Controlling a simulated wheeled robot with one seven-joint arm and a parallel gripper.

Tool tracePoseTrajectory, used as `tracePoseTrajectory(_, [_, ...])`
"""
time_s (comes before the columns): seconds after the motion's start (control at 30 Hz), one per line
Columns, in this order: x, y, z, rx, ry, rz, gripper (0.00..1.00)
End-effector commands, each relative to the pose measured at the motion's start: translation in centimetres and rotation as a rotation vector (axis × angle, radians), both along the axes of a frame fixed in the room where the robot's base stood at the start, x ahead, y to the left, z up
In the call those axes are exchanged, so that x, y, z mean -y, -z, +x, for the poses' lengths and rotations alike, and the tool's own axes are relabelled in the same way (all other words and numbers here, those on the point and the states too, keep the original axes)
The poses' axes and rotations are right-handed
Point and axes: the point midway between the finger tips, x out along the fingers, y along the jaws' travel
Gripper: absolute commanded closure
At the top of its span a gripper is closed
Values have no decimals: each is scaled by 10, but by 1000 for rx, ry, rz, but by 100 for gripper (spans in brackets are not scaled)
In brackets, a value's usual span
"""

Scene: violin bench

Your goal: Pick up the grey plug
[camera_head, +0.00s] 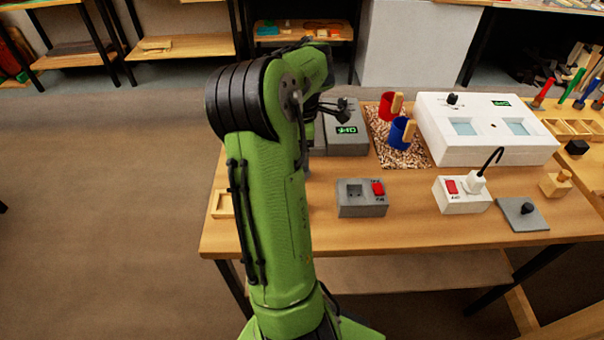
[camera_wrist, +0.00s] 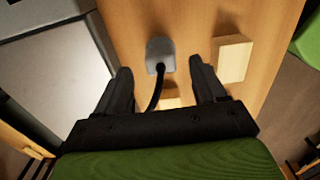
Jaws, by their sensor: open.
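The grey plug (camera_wrist: 160,50) lies on the wooden bench in the wrist view, with a black cable running from it toward my gripper. My gripper (camera_wrist: 160,66) is open, one finger on each side of the plug and cable in the picture. The jaws look empty, and I cannot tell how far above the plug they are. In the head view my green arm hides the grey plug, and I cannot make out the gripper fingers. A grey switched socket box (camera_head: 362,198) with a red switch stands near the bench's front edge.
A wooden block (camera_wrist: 232,58) lies right of the plug, and another wooden piece (camera_wrist: 170,97) shows between the fingers.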

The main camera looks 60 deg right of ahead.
Motion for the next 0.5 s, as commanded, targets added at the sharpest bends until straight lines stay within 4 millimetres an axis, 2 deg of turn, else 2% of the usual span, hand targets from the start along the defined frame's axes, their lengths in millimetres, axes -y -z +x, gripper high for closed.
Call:
tracePoseTrajectory(0.03, [-1, 14, 0, -2, 0, 2, 30])
tracePoseTrajectory(0.1, [-1, 29, 0, -3, 0, 3, 30])
tracePoseTrajectory(0.2, [-1, 43, 0, -1, 0, 3, 30])
tracePoseTrajectory(0.4, [0, 41, 0, 0, 0, 1, 30])
tracePoseTrajectory(0.5, [0, 41, 0, 0, 0, 1, 45])
